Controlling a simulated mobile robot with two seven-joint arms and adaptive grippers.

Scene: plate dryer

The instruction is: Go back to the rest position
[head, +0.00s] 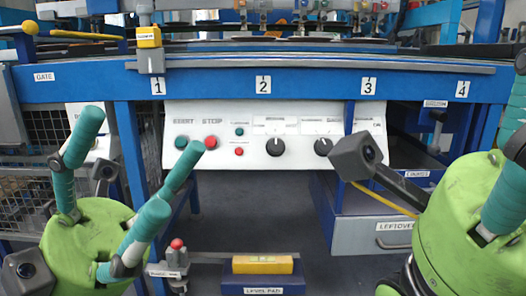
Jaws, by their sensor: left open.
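My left gripper (143,155) is at the lower left, a green body with teal fingers pointing up. Its fingers are spread apart with nothing between them. It is in front of the blue frame and left of the panel. My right gripper (513,145) is at the right edge, with a green body and teal fingers partly cut off by the picture. Whether its fingers are open or shut does not show. I see nothing held in the part that is visible.
A blue frame (215,90) with numbered tags spans the view. Below it is a white control panel (215,115) with START and STOP buttons and dark knobs. A grey LEFTOVER drawer (355,236) is at the lower right. A yellow level (263,265) sits on a blue pad at the bottom.

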